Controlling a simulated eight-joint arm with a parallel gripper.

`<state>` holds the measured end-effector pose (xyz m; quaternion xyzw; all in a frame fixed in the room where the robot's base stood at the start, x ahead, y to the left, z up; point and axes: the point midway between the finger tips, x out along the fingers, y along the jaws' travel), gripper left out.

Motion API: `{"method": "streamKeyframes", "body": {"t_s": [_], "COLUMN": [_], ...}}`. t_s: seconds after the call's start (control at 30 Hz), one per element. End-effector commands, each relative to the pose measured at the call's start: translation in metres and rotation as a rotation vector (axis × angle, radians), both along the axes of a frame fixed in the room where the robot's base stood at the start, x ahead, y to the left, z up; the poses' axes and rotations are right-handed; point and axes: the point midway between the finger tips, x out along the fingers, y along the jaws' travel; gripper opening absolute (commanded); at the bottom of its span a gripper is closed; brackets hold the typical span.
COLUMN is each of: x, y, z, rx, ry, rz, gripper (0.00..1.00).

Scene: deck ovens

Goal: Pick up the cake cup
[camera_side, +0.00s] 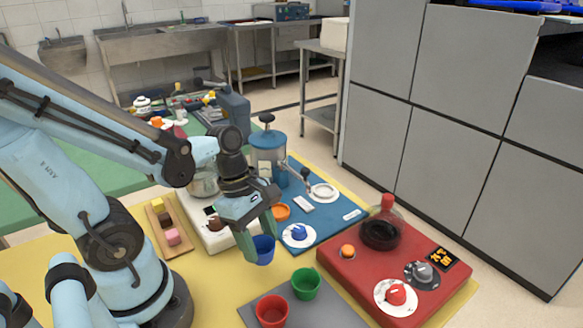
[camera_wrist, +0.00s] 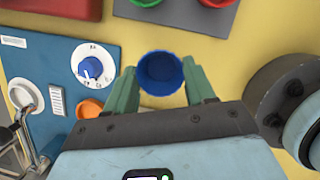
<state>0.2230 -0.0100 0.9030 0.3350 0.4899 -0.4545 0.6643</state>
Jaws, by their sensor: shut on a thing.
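A blue cup (camera_side: 263,250) is held between the two green fingers of my gripper (camera_side: 259,239) in the side view. It looks upright, above the yellow table; the exact height is hard to tell. In the wrist view the blue cup (camera_wrist: 160,74) sits between the fingertips of my gripper (camera_wrist: 160,82), its round opening facing the camera. A red cup (camera_side: 271,311) and a green cup (camera_side: 306,284) stand on the grey mat (camera_side: 330,316) in front. None of the cups has a readable label.
A red hot plate unit (camera_side: 345,278) with a flask and knobs stands to the right. A blue panel (camera_side: 330,222) with a dial and an orange dish (camera_side: 281,212) lies behind the cup. A wooden tray (camera_side: 158,230) with small blocks is at left. Yellow table shows around the grey mat.

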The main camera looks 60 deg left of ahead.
Motion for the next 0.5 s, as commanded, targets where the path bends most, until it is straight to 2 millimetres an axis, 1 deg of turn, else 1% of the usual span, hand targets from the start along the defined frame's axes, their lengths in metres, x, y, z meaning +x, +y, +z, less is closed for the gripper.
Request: {"method": "streamKeyframes", "body": {"t_s": [0.3, 0.5], "x": [-0.001, 0.0], "y": [0.0, 0.0], "z": [0.039, 0.057], "rx": [0.0, 0.0], "ry": [0.0, 0.0], "rz": [0.0, 0.0], "gripper": [0.25, 0.25]}}
